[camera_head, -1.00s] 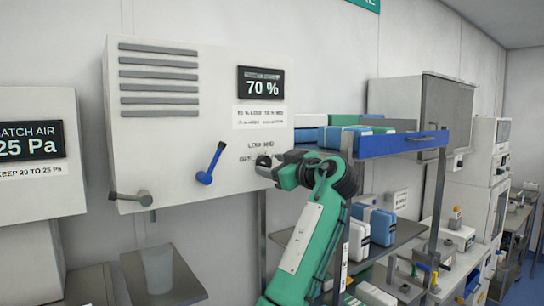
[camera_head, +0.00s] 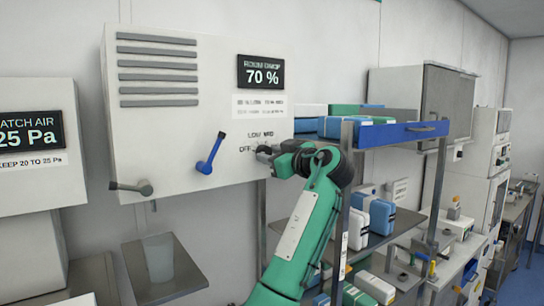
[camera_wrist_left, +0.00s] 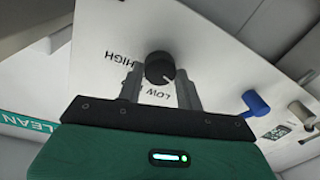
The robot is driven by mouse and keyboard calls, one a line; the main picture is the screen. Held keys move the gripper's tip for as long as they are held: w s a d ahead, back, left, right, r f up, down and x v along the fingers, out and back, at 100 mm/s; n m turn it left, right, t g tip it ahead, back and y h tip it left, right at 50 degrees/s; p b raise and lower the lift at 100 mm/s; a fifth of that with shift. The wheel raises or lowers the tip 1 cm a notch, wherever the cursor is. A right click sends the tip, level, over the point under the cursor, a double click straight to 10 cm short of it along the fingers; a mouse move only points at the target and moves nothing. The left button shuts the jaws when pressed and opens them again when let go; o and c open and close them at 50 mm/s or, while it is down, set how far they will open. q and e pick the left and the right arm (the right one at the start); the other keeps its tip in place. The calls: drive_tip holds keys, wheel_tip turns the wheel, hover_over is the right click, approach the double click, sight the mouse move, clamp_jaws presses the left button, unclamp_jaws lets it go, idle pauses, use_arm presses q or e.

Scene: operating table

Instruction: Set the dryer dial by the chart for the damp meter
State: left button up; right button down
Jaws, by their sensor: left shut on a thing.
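The damp meter (camera_head: 261,72) on the white dryer panel (camera_head: 215,105) reads 70 %. The chart (camera_head: 260,106) is below it, its small print too blurred to read. My left gripper (camera_head: 265,152) is at the panel's lower right and hides the dial in the head view. In the left wrist view, the black dial (camera_wrist_left: 160,67) sits between the fingers of my left gripper (camera_wrist_left: 160,88), shut on it. Its white mark points to the lower right there, to the right of the LOW label (camera_wrist_left: 156,93). HIGH shows at left; other labels are partly hidden. My right gripper is out of view.
A blue lever (camera_head: 210,153) and a grey lever (camera_head: 132,187) stick out of the panel, left of my gripper. A shelf rack (camera_head: 405,134) with boxes stands close on the right. A small tray (camera_head: 180,284) with a translucent cup (camera_head: 158,257) is below.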

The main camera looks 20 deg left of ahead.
use_arm(q)
drive_tip(key=m+b, duration=0.2)
drive_tip(key=m, duration=0.2)
drive_tip(key=shift+m, duration=0.3)
drive_tip(key=m+b, duration=0.1)
drive_tip(key=m, duration=0.1)
drive_tip(key=shift+m+t, duration=0.3)
drive_tip(key=shift+m, duration=0.1)
drive_tip(key=m+b, duration=0.1)
drive_tip(key=m, duration=0.2)
drive_tip(key=shift+m, duration=0.4)
drive_tip(key=m, duration=0.4)
drive_tip(key=shift+m+t, duration=0.4)
drive_tip(key=shift+s+m, duration=0.1)
drive_tip(key=shift+m, duration=2.1)
drive_tip(key=o, duration=1)
drive_tip(key=shift+f, duration=0.1)
